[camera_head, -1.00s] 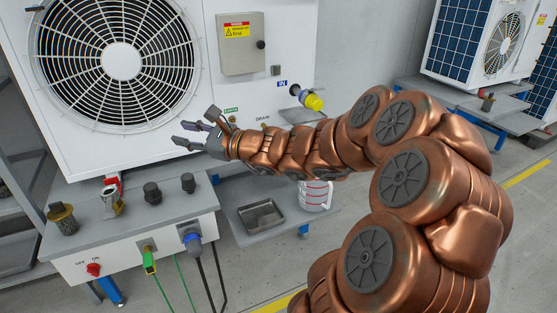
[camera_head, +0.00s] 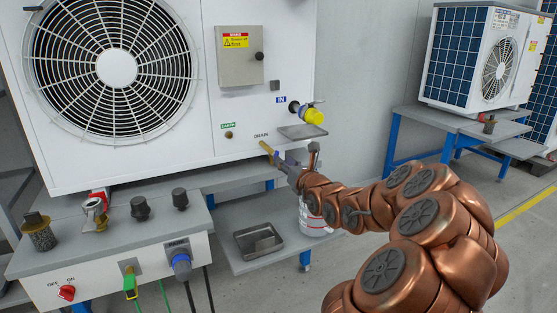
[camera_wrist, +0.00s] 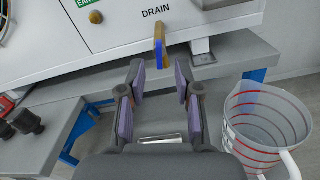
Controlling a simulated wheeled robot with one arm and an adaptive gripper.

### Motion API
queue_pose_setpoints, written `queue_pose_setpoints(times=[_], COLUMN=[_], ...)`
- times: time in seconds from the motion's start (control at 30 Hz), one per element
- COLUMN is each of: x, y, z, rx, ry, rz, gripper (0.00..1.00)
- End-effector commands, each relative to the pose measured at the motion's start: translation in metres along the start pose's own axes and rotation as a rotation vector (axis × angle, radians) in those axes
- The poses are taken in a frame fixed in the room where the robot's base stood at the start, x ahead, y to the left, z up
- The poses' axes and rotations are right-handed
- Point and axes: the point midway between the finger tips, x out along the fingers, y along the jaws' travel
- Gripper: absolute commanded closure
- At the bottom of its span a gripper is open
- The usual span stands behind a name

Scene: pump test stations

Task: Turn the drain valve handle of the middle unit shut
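The drain valve handle (camera_head: 267,148) is a small brass-yellow lever on the white unit with the fan (camera_head: 215,110), beside the DRAIN label. In the wrist view the handle (camera_wrist: 159,46) points roughly up and down, with a blue face showing on one side. My gripper (camera_wrist: 160,78) is open and empty. Its two purple-grey pads stand apart, with the handle just beyond the fingertips and roughly centred between them. In the head view my gripper (camera_head: 281,163) is close to the handle, and its fingers are partly hidden by my wrist.
A small grey tray (camera_head: 297,133) sits just above the handle, below the yellow IN fitting (camera_head: 312,115). A measuring jug (camera_wrist: 265,118) stands below right. A metal pan (camera_head: 240,238) rests on the lower shelf. A control box (camera_head: 110,262) with cables stands at the left.

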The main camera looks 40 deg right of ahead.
Motion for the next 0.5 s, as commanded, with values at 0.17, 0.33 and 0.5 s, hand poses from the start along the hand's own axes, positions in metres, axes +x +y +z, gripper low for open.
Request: queue_pose_setpoints(times=[0.17,0.33,0.5], x=[0.022,0.039,0.048], y=[0.001,0.001,0.001], z=[-0.001,-0.001,0.0], rx=[-0.002,-0.002,-0.001], ry=[-0.001,0.0,-0.001], rz=[0.002,0.002,0.002], gripper=[0.67,0.67,0.67])
